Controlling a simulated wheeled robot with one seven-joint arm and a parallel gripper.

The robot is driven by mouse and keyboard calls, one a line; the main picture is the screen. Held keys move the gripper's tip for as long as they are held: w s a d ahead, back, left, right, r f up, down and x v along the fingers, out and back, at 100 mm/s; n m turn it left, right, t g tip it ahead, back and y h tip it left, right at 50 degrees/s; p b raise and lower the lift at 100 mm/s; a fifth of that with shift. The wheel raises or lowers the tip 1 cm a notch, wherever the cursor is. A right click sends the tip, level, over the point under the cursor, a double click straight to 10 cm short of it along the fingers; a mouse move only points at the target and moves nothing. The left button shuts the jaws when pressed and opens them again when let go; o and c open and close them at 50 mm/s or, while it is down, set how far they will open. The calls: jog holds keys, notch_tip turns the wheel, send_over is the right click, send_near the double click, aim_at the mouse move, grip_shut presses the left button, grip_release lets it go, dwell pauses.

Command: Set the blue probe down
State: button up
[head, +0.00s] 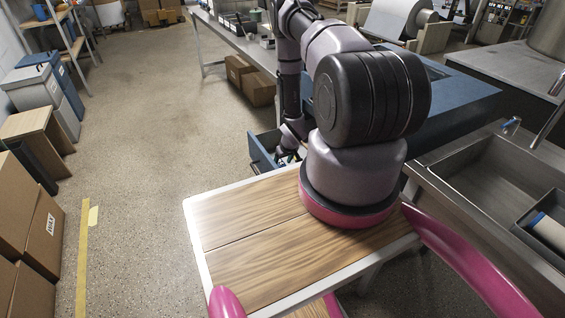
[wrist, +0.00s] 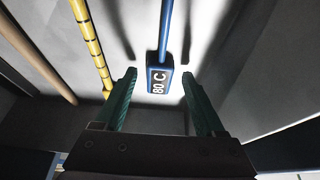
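The blue probe (wrist: 159,80) shows in the wrist view as a thin blue rod with a block handle marked "80 C". It lies on a grey surface inside what looks like an open drawer (head: 262,152). My gripper (wrist: 158,88) is open, with its green fingers on either side of the handle and a visible gap at each side. In the head view my gripper is low in the drawer and mostly hidden; the probe cannot be made out there.
A yellow rod with dark bands (wrist: 91,45) and a brown rod (wrist: 40,52) lie left of the probe. Grey walls stand close on both sides. The blue cabinet (head: 465,92) is right of my arm. Open floor (head: 170,110) lies left of the drawer.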

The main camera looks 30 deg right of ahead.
jog(key=v, duration=1.2)
notch_tip(320, 180, up, 10)
send_over(284, 165)
jog(key=s+a+r+m+t+h, duration=0.1)
jog(key=a+r, duration=0.1)
jog(key=r, duration=1.2)
jog(key=s+a+r+m, duration=0.1)
jog(key=a+r+m, duration=0.1)
jog(key=r, duration=1.2)
jog(key=s+a+r+m+y, duration=0.1)
jog(key=s+a+r, duration=0.2)
jog(key=s+r, duration=0.3)
jog(key=s+a+r, duration=0.3)
jog(key=r, duration=0.5)
jog(key=s+a+r+y, duration=0.1)
jog(key=s+a+r, duration=0.2)
jog(key=s, duration=0.4)
jog(key=s+a+r+t+y, duration=0.1)
jog(key=s+r, duration=0.3)
jog(key=s, duration=0.4)
jog(key=shift+a+r+m, duration=0.25)
jog(key=shift+a+m, duration=0.05)
jog(key=shift+a, duration=0.6)
jog(key=shift+t, duration=0.3)
